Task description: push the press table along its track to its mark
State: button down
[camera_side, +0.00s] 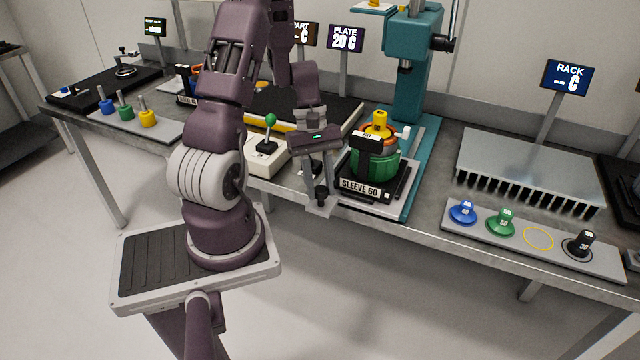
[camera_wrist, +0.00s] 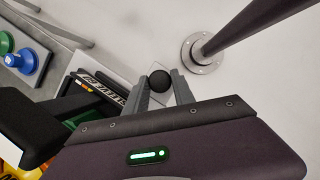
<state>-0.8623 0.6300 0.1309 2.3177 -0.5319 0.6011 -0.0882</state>
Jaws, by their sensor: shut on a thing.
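The press table (camera_side: 403,180) is a dark sliding plate with a "SLEEVE 60" label on its front edge. It sits on the base of the teal press (camera_side: 407,85), in front of the column. On it stands a green ringed housing (camera_side: 376,165) with an orange and yellow part (camera_side: 380,122) on top. My gripper (camera_side: 321,196) is at the table's front left corner, shut on a black round knob (camera_wrist: 160,80). The wrist view shows the knob between both fingertips. The knob's link to the table is hidden, and I cannot make out the mark.
A white box with a green-knobbed lever (camera_side: 268,147) stands left of my gripper. To the right are a finned rack (camera_side: 530,165) and a strip of colored knobs (camera_side: 530,240). At the left is a tray of colored pegs (camera_side: 125,118). The bench's front edge is close.

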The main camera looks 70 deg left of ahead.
jog(key=w+a, duration=1.5)
jog(key=w, duration=0.1)
jog(key=shift+a, duration=0.4)
jog(key=c, duration=1.1)
grip_release()
jog(key=shift+o, duration=0.2)
jog(key=v, duration=0.7)
